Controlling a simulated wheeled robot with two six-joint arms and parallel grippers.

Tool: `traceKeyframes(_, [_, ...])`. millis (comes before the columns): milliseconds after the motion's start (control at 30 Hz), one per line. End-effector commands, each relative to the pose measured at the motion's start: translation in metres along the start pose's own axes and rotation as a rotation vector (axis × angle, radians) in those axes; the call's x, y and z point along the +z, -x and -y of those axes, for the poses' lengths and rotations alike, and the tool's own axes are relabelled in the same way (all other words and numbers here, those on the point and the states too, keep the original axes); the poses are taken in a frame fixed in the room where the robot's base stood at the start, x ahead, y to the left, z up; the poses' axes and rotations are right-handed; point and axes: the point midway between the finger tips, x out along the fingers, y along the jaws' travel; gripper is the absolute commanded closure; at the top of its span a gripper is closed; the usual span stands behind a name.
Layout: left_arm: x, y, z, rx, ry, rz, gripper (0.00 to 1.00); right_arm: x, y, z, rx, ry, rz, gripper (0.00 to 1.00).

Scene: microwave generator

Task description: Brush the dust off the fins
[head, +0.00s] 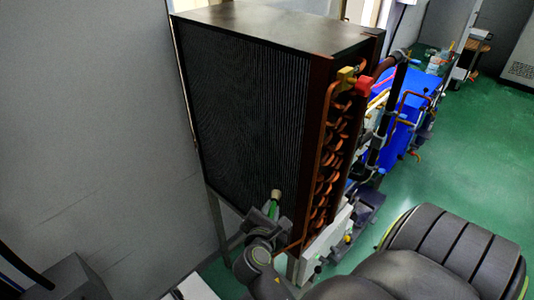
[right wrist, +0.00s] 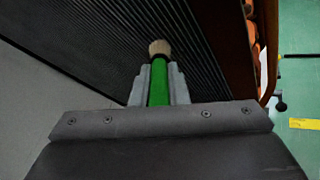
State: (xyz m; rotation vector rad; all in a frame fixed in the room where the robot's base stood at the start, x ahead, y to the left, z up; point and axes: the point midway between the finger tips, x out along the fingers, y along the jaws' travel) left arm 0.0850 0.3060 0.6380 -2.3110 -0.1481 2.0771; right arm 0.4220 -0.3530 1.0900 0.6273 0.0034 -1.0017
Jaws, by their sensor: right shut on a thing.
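The fins (head: 245,105) form the dark, finely ribbed front face of a tall boxy unit in the head view. They also fill the upper part of the right wrist view (right wrist: 105,45). My right gripper (head: 272,211) is at the lower right of the fin face, shut on a brush with a green handle (right wrist: 158,85). The brush's pale tip (head: 277,194) points up at the fins; I cannot tell whether it touches them. It also shows in the right wrist view (right wrist: 159,48). My left gripper is not clearly visible.
Copper tube bends (head: 328,165) run down the unit's right side, with a red and yellow valve (head: 354,82) near the top. Blue equipment (head: 398,105) stands behind. A grey wall (head: 95,110) is close on the left. Green floor (head: 470,150) is open at right.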

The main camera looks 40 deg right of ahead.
Motion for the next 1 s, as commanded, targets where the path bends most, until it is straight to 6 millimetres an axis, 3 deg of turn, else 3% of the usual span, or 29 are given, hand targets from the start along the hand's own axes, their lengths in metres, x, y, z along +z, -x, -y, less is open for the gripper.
traceKeyframes(433, [0.000, 0.000, 0.000, 0.000, 0.000, 0.000, 0.64, 0.011, 0.016, 0.028, -0.002, 0.000, 0.001, 1.00])
traceKeyframes(800, [0.000, 0.000, 0.000, 0.000, 0.000, 0.000, 0.64, 0.023, 0.021, 0.021, 0.000, -0.002, 0.002, 1.00])
traceKeyframes(1000, [0.000, 0.000, 0.000, 0.000, 0.000, 0.000, 0.64, 0.020, 0.015, 0.010, 0.002, -0.001, 0.001, 1.00])
